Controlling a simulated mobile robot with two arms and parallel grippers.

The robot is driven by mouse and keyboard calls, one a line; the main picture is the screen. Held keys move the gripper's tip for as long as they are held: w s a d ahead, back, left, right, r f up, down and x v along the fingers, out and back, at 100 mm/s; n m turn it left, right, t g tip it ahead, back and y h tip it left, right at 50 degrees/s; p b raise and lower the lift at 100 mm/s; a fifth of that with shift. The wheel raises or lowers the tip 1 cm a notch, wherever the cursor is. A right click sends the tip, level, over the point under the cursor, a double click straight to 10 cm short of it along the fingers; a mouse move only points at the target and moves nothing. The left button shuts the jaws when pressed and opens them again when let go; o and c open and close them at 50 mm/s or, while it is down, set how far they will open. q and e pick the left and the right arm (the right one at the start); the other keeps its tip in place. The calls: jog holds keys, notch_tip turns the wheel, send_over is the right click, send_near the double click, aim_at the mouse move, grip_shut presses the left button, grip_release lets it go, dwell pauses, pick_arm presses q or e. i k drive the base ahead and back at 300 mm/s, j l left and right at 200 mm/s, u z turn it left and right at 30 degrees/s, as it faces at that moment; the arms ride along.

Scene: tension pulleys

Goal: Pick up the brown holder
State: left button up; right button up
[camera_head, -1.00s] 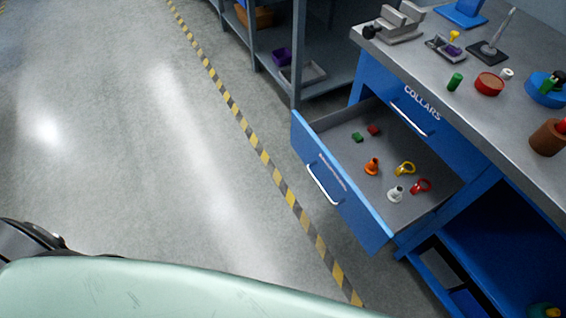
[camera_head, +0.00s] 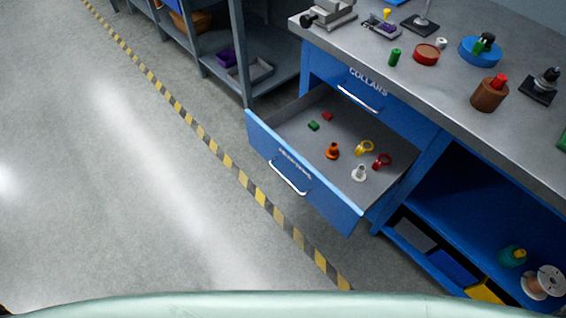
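The brown holder (camera_head: 489,94) is a brown cylinder standing upright on the grey bench top (camera_head: 445,104), toward the right of the head view. A red piece (camera_head: 500,81) sticks up from its top. Neither of my grippers shows in the view, and nothing touches the holder from my side.
An open blue drawer (camera_head: 262,137) juts out below the bench with several small parts inside. A blue round dish (camera_head: 480,51), a red round piece (camera_head: 426,54), a green cylinder (camera_head: 394,57) and a black stand (camera_head: 540,87) share the top. Open floor lies left.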

aim_at(486, 100)
jog(key=z, duration=1.3)
jog(key=i+z, duration=0.3)
jog(key=k+j, duration=0.05)
